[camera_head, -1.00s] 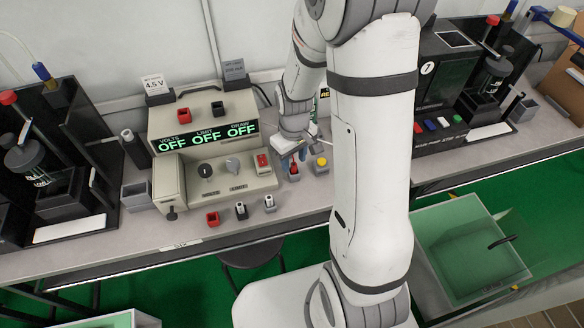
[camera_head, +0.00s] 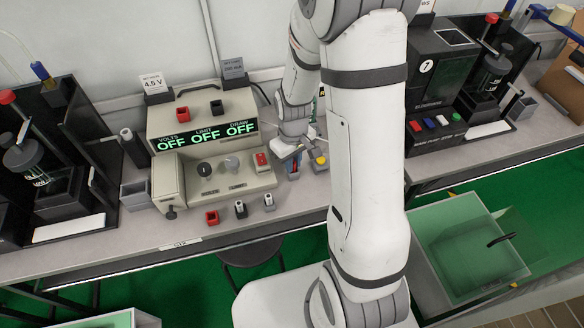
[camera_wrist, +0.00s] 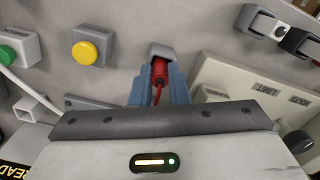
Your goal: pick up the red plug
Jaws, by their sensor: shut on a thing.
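The red plug (camera_wrist: 159,72) shows in the wrist view between the two blue fingers of my gripper (camera_wrist: 159,82), which are shut on it. A red lead runs from it back toward my wrist. Its far end is at a small grey holder (camera_wrist: 163,50); I cannot tell whether it is still seated there. In the head view my gripper (camera_head: 293,163) is low over the bench, just right of the beige power supply (camera_head: 215,150), and mostly hides the plug.
A yellow button (camera_head: 321,160) stands close to the right of my gripper. The supply's displays read OFF. A black tester (camera_head: 435,85) stands to the right, another rig at the left.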

